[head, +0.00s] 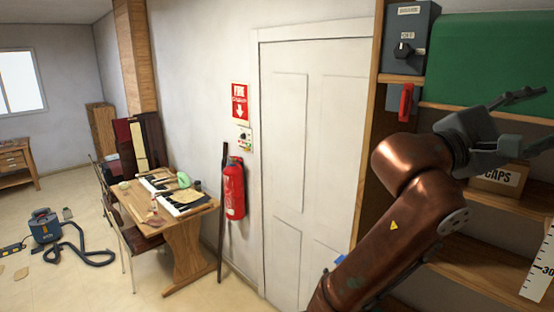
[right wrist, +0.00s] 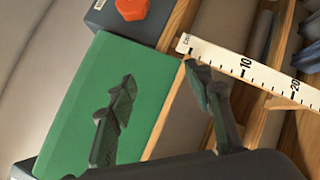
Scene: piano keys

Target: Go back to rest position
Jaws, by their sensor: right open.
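My right arm, copper-brown, reaches up across the right side of the head view. Its dark gripper (head: 535,115) is beside the shelf at the upper right, in front of the green box (head: 487,65). In the right wrist view the two fingers of the right gripper (right wrist: 158,80) are spread apart with nothing between them. One finger overlaps the green box (right wrist: 75,90); the other is near the end of a white ruler (right wrist: 250,72). My left gripper and arm are not in view.
A white door (head: 310,150) is left of the arm. A table with piano keys (head: 165,240), a fire extinguisher (head: 234,190) and a vacuum (head: 45,226) stand farther left.

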